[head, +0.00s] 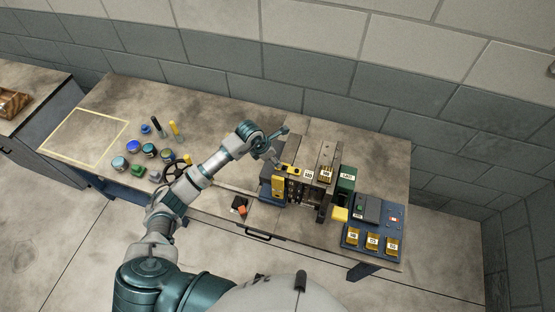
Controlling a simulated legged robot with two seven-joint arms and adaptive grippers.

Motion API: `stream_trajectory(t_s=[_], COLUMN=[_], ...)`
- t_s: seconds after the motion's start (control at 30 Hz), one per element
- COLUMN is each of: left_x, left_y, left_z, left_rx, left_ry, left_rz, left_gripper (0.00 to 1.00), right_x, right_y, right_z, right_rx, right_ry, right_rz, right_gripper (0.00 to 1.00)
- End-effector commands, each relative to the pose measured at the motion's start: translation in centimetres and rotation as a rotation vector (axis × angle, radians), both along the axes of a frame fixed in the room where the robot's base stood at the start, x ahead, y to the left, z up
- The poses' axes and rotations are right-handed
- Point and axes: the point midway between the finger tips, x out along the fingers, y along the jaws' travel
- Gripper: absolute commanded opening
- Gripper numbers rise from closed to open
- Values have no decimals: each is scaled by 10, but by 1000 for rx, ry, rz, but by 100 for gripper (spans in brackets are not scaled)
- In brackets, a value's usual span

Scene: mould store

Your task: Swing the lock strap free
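A mould (312,186) of dark metal plates stands on the bench, right of the middle in the head view. A short yellow bar with dark spots (291,170), which looks like the lock strap, lies across its upper left part. A yellow block (278,187) sits on the mould's left front side. My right gripper is not in view.
Right of the mould are a green labelled block (347,177) and a blue tray (362,239) with several yellow labelled pieces. Several jars (149,150) and a dark handwheel (175,171) are to the left. A yellow-outlined area (85,137) is empty. A brick wall stands behind.

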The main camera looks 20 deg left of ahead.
Motion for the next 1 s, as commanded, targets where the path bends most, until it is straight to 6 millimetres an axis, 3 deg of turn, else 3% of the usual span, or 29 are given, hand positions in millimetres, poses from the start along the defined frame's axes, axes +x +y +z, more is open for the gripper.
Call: stream_trajectory(t_s=[0.2, 0.57, 0.6, 0.8, 1.0], left_x=[7, 9, 9, 10, 9], left_y=[-9, -12, -12, -11, -11], left_z=[-28, -35, -35, -35, -35], left_rx=[-1, 2, 2, 0, -1], left_ry=[2, 0, 0, 0, 1], left_rz=[0, -1, -1, 0, 0], left_gripper=[50, 50, 48, 0, 0], right_x=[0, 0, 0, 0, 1], right_y=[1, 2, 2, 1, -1], right_z=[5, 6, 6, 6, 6], right_rx=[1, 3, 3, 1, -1], right_ry=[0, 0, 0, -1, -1], right_rz=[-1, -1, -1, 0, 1], right_gripper=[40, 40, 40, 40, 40])
